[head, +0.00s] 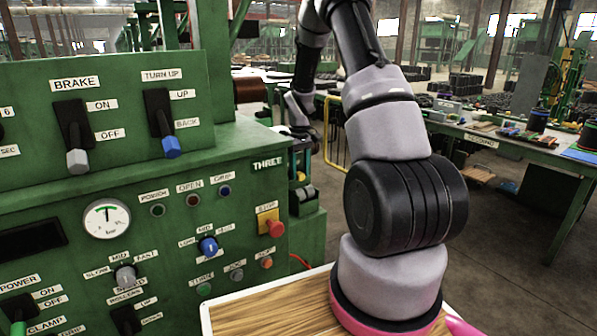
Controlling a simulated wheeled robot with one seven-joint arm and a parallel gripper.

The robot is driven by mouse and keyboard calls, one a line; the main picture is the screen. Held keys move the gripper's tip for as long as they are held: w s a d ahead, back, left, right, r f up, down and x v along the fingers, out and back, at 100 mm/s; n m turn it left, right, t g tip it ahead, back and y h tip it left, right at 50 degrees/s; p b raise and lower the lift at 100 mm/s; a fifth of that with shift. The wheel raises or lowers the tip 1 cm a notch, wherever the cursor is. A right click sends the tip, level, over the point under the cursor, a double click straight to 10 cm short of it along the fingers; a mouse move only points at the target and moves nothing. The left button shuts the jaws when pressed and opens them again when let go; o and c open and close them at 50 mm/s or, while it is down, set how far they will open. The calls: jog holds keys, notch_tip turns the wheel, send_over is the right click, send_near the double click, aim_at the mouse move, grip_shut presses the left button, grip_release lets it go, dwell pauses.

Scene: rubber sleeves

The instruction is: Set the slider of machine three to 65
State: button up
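The far end of my arm, with my gripper (306,135), is beyond the panel's right edge, beside the machine. It is small and dark there, and its fingers cannot be made out. I see nothing clearly held.
The panel carries a BRAKE lever (76,148), a TURN UP lever (163,125), a gauge (106,218), a grey knob (126,276), a blue knob (208,246) and a red stop button (275,227).

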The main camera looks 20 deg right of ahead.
dwell(0.3)
notch_tip(320, 180, up, 11)
dwell(0.5)
jog(key=shift+s+f, duration=0.1)
